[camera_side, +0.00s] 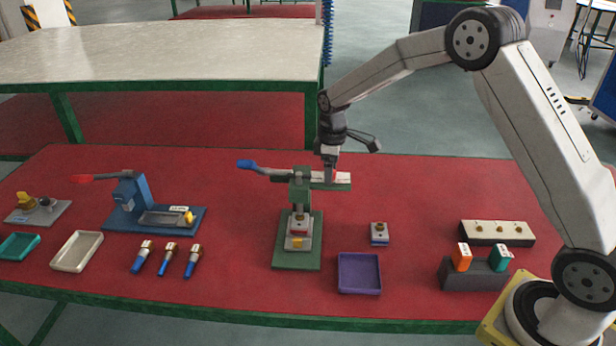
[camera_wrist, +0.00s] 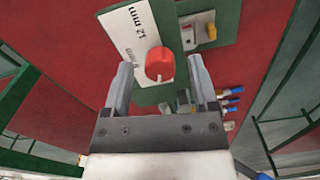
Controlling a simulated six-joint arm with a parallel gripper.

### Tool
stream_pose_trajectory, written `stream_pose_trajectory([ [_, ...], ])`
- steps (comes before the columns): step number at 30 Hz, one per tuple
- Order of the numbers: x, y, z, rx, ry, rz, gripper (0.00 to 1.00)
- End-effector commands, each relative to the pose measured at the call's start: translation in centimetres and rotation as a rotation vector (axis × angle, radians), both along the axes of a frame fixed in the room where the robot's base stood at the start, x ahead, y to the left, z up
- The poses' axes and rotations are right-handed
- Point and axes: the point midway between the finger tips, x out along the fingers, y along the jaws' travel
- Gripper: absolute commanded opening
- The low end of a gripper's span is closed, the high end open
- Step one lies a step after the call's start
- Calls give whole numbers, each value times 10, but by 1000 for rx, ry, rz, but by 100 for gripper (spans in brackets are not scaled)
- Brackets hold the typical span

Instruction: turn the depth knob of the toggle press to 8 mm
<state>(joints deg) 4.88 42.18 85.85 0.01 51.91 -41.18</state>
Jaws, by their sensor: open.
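The green toggle press (camera_side: 290,258) stands mid-table with its blue-tipped lever (camera_side: 246,164) pointing left. Its depth knob (camera_wrist: 160,62) is red, with a ridge across its top. My gripper (camera_side: 330,172) is above the bracket, pointing down. In the wrist view my gripper (camera_wrist: 160,72) is open, one finger on each side of the knob, with visible gaps. I cannot tell the knob's exact setting.
A purple tray (camera_side: 340,285) and a small grey block (camera_side: 379,240) lie right of the press. A dark holder (camera_side: 475,280) with orange and teal pieces stands farther right. Several blue-tipped tubes (camera_side: 168,260) and a blue press (camera_side: 125,220) are at left. Red tabletop behind is clear.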

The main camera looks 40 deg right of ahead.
Motion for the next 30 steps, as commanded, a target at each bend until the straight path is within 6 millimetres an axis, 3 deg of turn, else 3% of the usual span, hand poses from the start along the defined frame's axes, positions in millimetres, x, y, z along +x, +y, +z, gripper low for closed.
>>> stream_pose_trajectory([
  [1,0,0,0,0,0,0,76],
  [8,0,0,0,0,0,0,3],
  [9,0,0,0,0,0,0,0],
  [20,0,0,0,-1,1,-31,0],
  [30,0,0,1,0,1,-205,0],
])
